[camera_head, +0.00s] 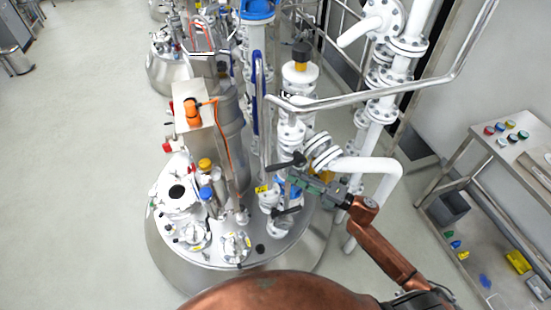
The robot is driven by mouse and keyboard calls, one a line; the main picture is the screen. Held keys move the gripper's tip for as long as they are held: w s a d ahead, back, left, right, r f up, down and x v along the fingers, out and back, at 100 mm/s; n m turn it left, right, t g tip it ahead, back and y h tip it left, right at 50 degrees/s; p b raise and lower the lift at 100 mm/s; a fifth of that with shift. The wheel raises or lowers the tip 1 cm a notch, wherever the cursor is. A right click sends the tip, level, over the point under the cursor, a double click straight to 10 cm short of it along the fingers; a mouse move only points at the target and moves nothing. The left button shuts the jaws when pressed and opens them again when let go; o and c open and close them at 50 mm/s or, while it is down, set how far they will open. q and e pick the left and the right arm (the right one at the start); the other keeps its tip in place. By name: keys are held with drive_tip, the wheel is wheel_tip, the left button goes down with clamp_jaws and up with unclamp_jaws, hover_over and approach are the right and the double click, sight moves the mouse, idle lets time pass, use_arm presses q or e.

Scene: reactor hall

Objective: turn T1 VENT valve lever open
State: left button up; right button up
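A black lever handle (287,162) sits on the white valve piping above the near steel vessel. A second black lever (286,211) sits lower on the same pipe stack. A small yellow tag (262,189) is at the left of the stack; its writing is too small to read, so I cannot tell which lever is T1 VENT. My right gripper (297,180) reaches in from the lower right, with its tip at the pipe stack just below the upper lever. Whether it touches that lever, and its finger opening, are unclear. My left gripper is not in view.
The near vessel lid (290,240) carries several fittings. A steel rail (375,97) crosses above the piping. A white bent pipe (375,165) runs close beside my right gripper. A steel table (480,140) with coloured caps stands at the right.

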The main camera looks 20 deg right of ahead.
sight(278, 168)
drive_tip(key=p+x, duration=0.2)
drive_tip(key=x, duration=0.4)
drive_tip(key=shift+w+a+r, duration=0.15)
drive_tip(key=shift+r, duration=0.05)
drive_tip(key=shift+w+a, duration=0.2)
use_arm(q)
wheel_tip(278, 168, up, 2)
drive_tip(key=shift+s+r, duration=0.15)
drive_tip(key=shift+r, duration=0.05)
use_arm(e)
drive_tip(key=shift+w+a, duration=0.1)
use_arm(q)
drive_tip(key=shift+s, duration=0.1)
use_arm(e)
clamp_jaws()
